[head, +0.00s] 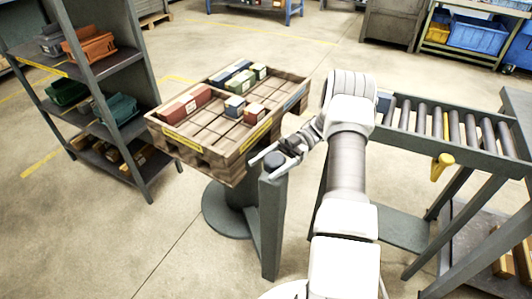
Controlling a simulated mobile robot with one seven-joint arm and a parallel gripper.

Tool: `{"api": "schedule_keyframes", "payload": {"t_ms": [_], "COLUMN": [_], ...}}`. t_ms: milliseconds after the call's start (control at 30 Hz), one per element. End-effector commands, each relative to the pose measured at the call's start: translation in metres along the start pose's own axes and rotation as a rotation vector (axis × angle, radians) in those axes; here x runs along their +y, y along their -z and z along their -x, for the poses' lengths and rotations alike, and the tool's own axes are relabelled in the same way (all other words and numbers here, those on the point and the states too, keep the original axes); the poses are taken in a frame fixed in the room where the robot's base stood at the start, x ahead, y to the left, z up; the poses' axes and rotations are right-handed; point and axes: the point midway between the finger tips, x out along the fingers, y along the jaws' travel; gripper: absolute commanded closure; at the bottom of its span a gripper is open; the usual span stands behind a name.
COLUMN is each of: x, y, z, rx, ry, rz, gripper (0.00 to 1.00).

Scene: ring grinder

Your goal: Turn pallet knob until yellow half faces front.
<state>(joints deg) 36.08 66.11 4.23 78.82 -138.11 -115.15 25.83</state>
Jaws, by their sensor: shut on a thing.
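The wooden pallet (222,160) sits on a round grey pedestal (222,215), left of my arm. One corner of it points toward me. A yellow strip (256,136) is on its near-right side, with a blue-grey strip (295,97) farther along that side. Another yellow strip (184,141) is on its near-left side. The dark round knob (274,160) is on top of a grey post at the pallet's near corner. My gripper (266,162) is shut on the knob, with its fingers on either side of it. The knob's own markings are too small to tell.
Red, blue and green blocks lie on the pallet's slats. A grey shelf (133,80) with bins stands at the left. A roller conveyor (440,125) with a yellow handle (441,166) is at the right. Open floor (90,235) lies in the left foreground.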

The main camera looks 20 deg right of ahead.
Motion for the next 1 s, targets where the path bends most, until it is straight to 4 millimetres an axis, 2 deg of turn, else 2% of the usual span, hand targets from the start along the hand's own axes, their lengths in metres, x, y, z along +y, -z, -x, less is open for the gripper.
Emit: {"api": "schedule_keyframes", "payload": {"t_ms": [33,400,1000], "x": [-0.0012,-0.0049,-0.0048], "y": [0.0081,0.0043,0.0015], "z": [0.0010,0.0005,0.0011], "rx": [0.006,0.005,-0.001], "ry": [0.025,0.162,0.185], "rz": [0.002,0.002,0.005], "gripper": [0.79,0.79,0.79]}}
